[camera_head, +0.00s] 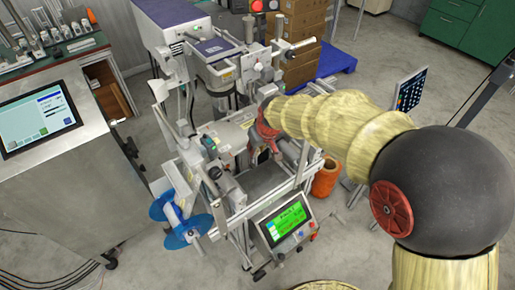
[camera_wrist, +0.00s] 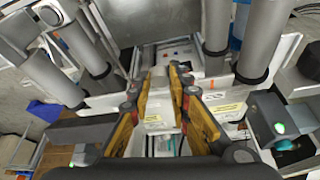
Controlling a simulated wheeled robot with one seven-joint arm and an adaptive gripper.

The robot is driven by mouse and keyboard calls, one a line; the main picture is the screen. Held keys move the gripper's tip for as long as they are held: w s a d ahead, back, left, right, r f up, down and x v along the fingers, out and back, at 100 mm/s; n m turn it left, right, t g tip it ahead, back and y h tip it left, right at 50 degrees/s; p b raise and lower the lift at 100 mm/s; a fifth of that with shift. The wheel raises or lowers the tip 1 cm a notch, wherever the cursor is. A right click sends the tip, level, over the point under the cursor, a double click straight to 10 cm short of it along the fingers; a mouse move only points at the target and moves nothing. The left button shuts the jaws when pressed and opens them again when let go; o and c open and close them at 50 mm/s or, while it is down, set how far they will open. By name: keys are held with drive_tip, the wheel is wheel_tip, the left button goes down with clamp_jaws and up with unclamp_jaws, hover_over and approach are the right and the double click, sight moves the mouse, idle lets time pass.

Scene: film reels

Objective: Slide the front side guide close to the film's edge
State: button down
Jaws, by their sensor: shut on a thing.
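My gripper (camera_wrist: 163,92) shows in the wrist view with its two yellow-and-black fingers closed on a pale block-like part (camera_wrist: 159,108) between them. This part appears to be the front side guide, but its full shape is hidden by the fingers. In the head view my gripper (camera_head: 265,143) is down in the middle of the labelling machine (camera_head: 232,132), and my arm hides much of it. A blue reel (camera_head: 180,222) sits at the machine's lower left. I cannot make out the film's edge or its gap to the guide.
Grey rollers or posts (camera_wrist: 262,42) stand close on both sides of my gripper in the wrist view. A green touch panel (camera_head: 284,220) is at the machine's front. A steel cabinet with a screen (camera_head: 38,118) is at left.

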drive_tip(key=shift+w+a+p, duration=0.5)
drive_tip(key=shift+w+p, duration=0.05)
drive_tip(key=shift+w, duration=0.15)
drive_tip(key=c, duration=1.7)
unclamp_jaws()
drive_tip(key=shift+o, duration=0.3)
drive_tip(key=v, duration=1.2)
